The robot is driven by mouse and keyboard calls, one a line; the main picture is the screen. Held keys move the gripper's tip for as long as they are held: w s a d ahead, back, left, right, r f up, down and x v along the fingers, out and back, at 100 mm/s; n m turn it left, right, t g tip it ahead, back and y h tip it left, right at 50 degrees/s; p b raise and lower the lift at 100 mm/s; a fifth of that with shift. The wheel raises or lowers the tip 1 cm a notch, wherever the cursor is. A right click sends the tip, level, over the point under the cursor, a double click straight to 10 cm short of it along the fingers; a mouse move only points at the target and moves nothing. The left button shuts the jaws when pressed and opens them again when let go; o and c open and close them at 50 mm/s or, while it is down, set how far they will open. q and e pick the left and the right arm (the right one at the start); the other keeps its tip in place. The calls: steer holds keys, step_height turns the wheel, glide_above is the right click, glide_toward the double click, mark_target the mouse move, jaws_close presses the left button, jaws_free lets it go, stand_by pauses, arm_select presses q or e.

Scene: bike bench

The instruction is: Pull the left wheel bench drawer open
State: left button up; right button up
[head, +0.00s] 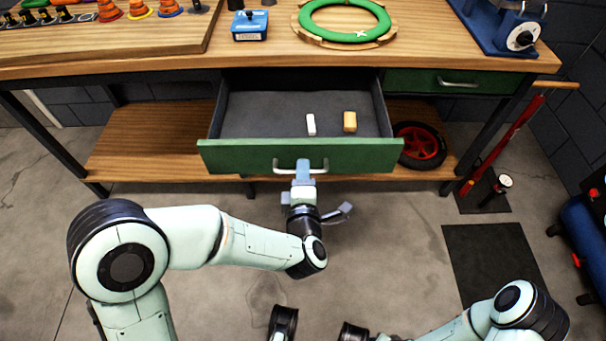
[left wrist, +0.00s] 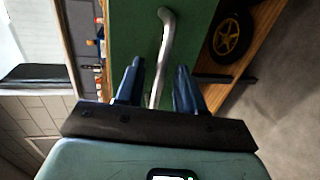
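The left bench drawer (head: 230,157) has a green front and stands pulled out from under the worktop, its grey inside showing. Its metal handle (head: 290,164) is in the middle of the front. My left gripper (head: 304,168) is at this handle. In the left wrist view, the handle (left wrist: 165,45) runs between the two fingers of the left gripper (left wrist: 160,75), with a visible gap on each side, so the gripper is open around it. The green drawer front (left wrist: 125,30) fills the space behind. My right arm shows at the lower right of the head view, but its fingers cannot be made out.
A white block (head: 311,125) and a yellow block (head: 349,122) lie in the drawer. A second green drawer (head: 415,83) to the right is shut. A wheel (head: 420,146) lies on the lower shelf (head: 140,150). A red floor pump (head: 500,150) stands at right.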

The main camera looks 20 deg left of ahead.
steer(key=w+r+t+p, duration=0.1)
steer(key=w+r+p, duration=0.1)
steer(key=w+r, duration=0.15)
arm_select(q)
steer(key=b+v, duration=0.5)
steer(key=v, duration=0.8)
steer(key=shift+b, duration=0.4)
arm_select(e)
steer(key=s+f+g, duration=0.3)
steer(key=s+f, duration=0.4)
steer(key=s, duration=0.3)
steer(key=shift+s+d+f+m+g, duration=0.3)
steer(key=shift+s+d+f, duration=0.1)
steer(key=shift+d, duration=0.05)
arm_select(q)
steer(key=shift+s+d, duration=0.1)
steer(key=shift+s, duration=0.05)
